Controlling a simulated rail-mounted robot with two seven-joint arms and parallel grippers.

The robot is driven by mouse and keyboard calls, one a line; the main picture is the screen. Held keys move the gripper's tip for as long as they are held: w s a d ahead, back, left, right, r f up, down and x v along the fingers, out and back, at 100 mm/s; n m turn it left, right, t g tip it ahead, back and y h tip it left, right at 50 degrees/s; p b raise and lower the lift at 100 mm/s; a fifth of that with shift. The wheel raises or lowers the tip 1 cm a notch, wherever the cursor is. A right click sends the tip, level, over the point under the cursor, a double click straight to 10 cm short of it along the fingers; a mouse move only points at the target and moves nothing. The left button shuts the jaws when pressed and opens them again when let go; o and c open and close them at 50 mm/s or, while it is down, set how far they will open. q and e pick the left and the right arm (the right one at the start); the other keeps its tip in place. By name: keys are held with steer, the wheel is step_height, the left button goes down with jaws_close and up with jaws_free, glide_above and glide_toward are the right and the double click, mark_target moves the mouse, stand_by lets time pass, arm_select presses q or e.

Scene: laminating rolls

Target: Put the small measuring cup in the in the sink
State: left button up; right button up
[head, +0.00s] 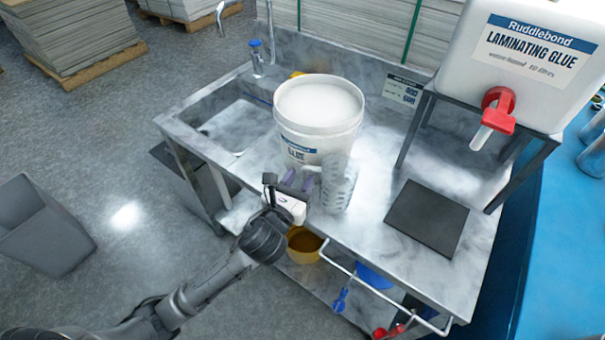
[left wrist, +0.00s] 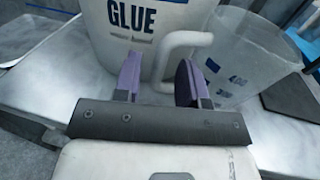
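A clear measuring cup (head: 340,184) with printed marks stands on the metal bench, right beside the white glue bucket (head: 318,112). It also shows in the left wrist view (left wrist: 247,62), its pale handle (left wrist: 187,40) pointing left. My left gripper (head: 298,180) is at the cup's left side, in front of the bucket. Its two purple fingers are apart in the left wrist view (left wrist: 160,78), with the handle's upright part showing between them; I cannot tell whether they touch it. The sink (head: 236,128) is a basin in the bench's left part. My right gripper is not in view.
A dark square plate (head: 427,217) lies right of the cup. A glue tank (head: 520,60) with a red tap stands on a frame at the right. A tap (head: 257,58) rises behind the sink. A rail (head: 385,290) runs along the front edge.

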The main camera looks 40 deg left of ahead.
arm_select(q)
steer(key=s+d+p, duration=0.1)
steer(key=s+d, duration=0.1)
steer(key=s, duration=0.8)
steer(key=shift+p, duration=0.3)
steer(key=s+d+f+n+g+h, duration=0.3)
steer(key=s+f+n+g, duration=1)
steer(key=n, duration=1.7)
steer(key=s+f, duration=0.5)
steer(key=shift+s+f+n+g, duration=0.2)
steer(key=shift+f+n+g, duration=0.1)
steer(key=shift+f+n, duration=0.1)
steer(key=shift+o, duration=0.4)
steer(key=shift+s+d+f+n+h, duration=0.15)
steer(key=shift+s+d+n+h, duration=0.15)
steer(key=shift+s+n, duration=0.2)
steer(key=shift+w, duration=0.1)
